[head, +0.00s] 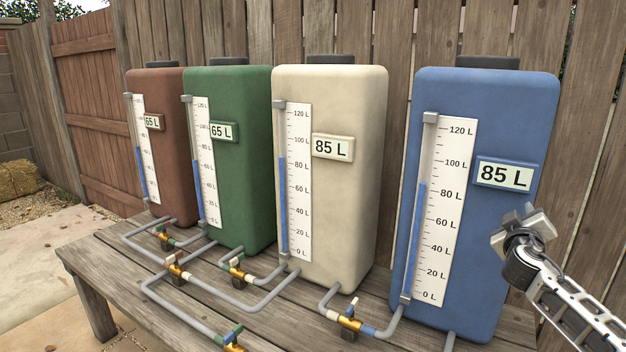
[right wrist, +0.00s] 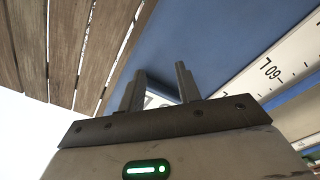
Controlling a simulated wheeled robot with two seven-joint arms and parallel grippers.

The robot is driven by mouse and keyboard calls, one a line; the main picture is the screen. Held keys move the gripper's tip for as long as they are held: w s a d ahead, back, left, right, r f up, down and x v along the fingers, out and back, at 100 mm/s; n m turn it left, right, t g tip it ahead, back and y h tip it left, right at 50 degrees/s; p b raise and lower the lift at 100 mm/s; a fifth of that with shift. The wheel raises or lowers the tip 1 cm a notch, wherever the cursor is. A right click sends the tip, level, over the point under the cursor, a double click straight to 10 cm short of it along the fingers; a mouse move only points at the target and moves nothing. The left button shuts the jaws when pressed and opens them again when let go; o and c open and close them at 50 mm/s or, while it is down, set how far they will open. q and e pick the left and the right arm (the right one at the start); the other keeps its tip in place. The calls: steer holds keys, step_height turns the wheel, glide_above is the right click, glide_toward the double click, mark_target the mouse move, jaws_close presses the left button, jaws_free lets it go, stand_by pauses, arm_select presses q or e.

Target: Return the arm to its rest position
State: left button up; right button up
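My right gripper (head: 524,222) is raised in front of the right side of the blue tank (head: 472,250), below its 85 L plate (head: 504,175). In the right wrist view its two fingers (right wrist: 160,72) stand apart with nothing held between them. Behind them are the blue tank wall (right wrist: 225,50) and part of a white scale strip (right wrist: 278,62). The right arm (head: 580,312) comes in from the lower right. My left gripper and left arm are in neither view.
A cream tank (head: 345,210), a green tank (head: 250,190) and a brown tank (head: 170,100) stand left of the blue one on a wooden bench (head: 120,275). Grey pipes with valves (head: 350,318) run along its front. A wooden fence (head: 225,30) stands behind.

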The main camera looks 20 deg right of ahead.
steer(key=w+a+f+n+t+y, duration=0.3)
steer(key=w+a+f+n+y, duration=0.15)
steer(key=a+y, duration=0.25)
steer(key=s+a+f+n+g+y, duration=0.1)
steer(key=s+a+f+y, duration=0.2)
steer(key=a+f, duration=0.5)
steer(key=s+a+f+n+g+y, duration=0.1)
steer(key=s+a+f+y, duration=0.1)
steer(key=a+f, duration=0.5)
steer(key=s+a+f+m+g+y, duration=0.1)
steer(key=s+a+f, duration=0.35)
steer(key=a, duration=0.25)
steer(key=s+a+f+g+y, duration=0.1)
steer(key=s+a+f+y, duration=0.1)
steer(key=s+a+f, duration=0.4)
steer(key=s+a+r+m+y, duration=0.2)
steer(key=s+a, duration=0.8)
steer(key=a, duration=0.3)
steer(key=shift+s+a+r+m+g, duration=0.2)
steer(key=shift+s+a+m+g, duration=0.15)
steer(key=shift+a+g, duration=0.05)
